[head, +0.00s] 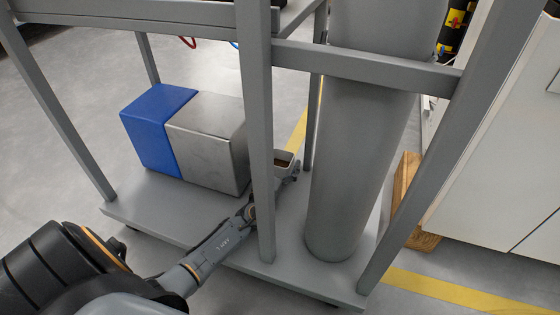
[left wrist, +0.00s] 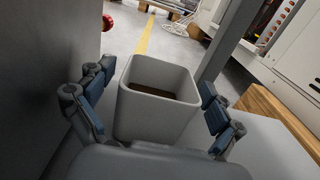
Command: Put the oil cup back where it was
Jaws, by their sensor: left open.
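The oil cup (head: 284,159) is a small light grey square cup with dark brown contents. It is on the lower shelf (head: 180,212) of a grey metal frame, between a blue and grey box and a tall grey cylinder. In the left wrist view the cup (left wrist: 152,115) appears upright, with its open top showing. My left gripper (left wrist: 152,100) is open, with one finger on each side of the cup. Gaps show between the fingers and the cup walls. In the head view a frame post partly hides the left gripper (head: 284,176). My right gripper is not in view.
The blue and grey box (head: 205,140) stands left of the cup, and the cylinder (head: 350,165) stands right. Frame posts (head: 257,120) and a crossbar (head: 365,65) are close to my arm. A wooden block (head: 405,190) lies beyond the shelf at right.

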